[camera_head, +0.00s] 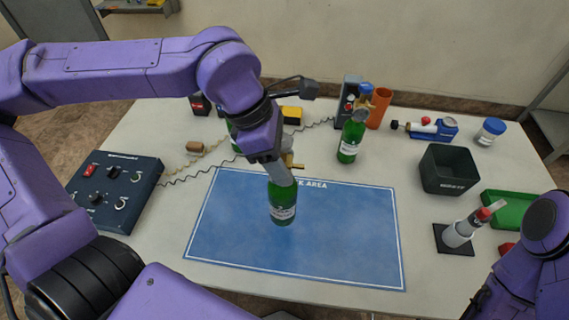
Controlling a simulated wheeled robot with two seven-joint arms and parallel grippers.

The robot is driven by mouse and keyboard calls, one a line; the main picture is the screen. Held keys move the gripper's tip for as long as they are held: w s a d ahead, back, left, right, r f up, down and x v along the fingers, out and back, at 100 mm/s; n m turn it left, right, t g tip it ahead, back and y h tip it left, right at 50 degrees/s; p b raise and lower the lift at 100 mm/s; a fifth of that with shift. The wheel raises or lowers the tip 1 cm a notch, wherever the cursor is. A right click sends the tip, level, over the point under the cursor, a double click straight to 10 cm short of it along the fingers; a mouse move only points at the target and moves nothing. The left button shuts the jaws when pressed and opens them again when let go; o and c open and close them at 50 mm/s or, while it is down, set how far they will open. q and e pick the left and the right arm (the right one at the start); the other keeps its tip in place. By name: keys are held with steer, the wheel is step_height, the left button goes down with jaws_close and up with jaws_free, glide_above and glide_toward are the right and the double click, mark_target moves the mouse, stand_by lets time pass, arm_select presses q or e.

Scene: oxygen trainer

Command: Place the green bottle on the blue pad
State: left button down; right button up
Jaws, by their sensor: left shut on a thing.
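The blue pad (330,245) with a white border and partly covered "WORK AREA" lettering lies in the middle of the table. My left gripper (281,176) reaches down over its upper part and is shut on a green bottle (283,204) with a white label. The bottle is upright over the pad; I cannot tell whether its base touches it. The gripper hides much of the bottle's top. A second green bottle (349,142) stands behind the pad. Another green bottle (234,138) is mostly hidden behind my left arm. My right gripper is not in view.
A dark control box (117,190) is at the left. A black bin (448,170), a green tray (515,208) and a grey cylinder on a black base (458,235) stand at the right. An orange cylinder (378,108) stands at the back. The pad's front is clear.

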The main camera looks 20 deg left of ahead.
arm_select(q)
steer(key=shift+w+a+f, duration=0.15)
steer(key=shift+w+f, duration=0.4)
steer(key=shift+f, duration=0.05)
steer(key=shift+w+a+f, duration=0.15)
steer(key=shift+w+f, duration=0.35)
steer(key=shift+f, duration=0.05)
steer(key=shift+w+f, duration=0.15)
steer(key=shift+f, duration=0.8)
steer(key=shift+w+f, duration=0.1)
steer(key=shift+f, duration=0.9)
steer(key=shift+c, duration=2.2)
jaws_free()
steer(key=shift+s+f, duration=0.1)
steer(key=v, duration=1.2)
steer(key=shift+r, duration=0.2)
